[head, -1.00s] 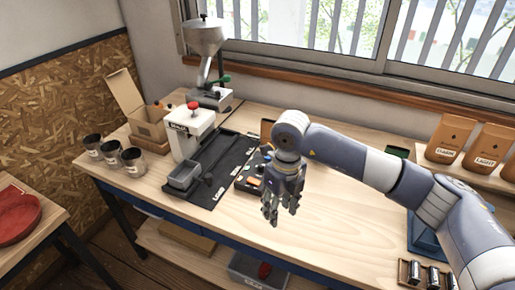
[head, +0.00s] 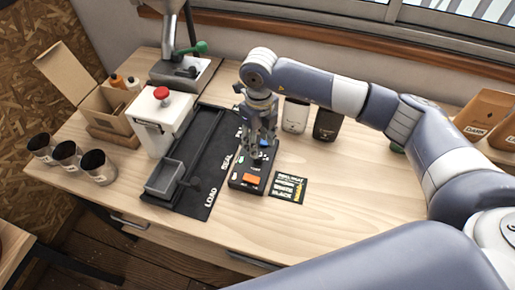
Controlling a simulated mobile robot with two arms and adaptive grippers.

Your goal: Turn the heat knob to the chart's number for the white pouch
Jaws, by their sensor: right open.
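My right gripper (head: 262,150) is open and points down over a black control box (head: 247,182) with an orange button (head: 251,179). Its fingertips are close above the box's upper part. The heat knob is mostly hidden by the fingers, and I cannot tell its setting or whether they touch it. A small dark chart card (head: 289,188) lies just right of the box. Its heading seems to mention heat and its bottom row reads BLACK; the numbers are too small to read. A white pouch (head: 295,116) stands behind it, beside a black pouch (head: 327,124). My left gripper is out of view.
A black mat (head: 216,169) marked LOAD and SEAL lies left of the box, with a white machine (head: 158,122) and grey tray (head: 165,178). Several metal cups (head: 66,154) stand far left. Brown bags (head: 484,114) stand right. The table front is clear.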

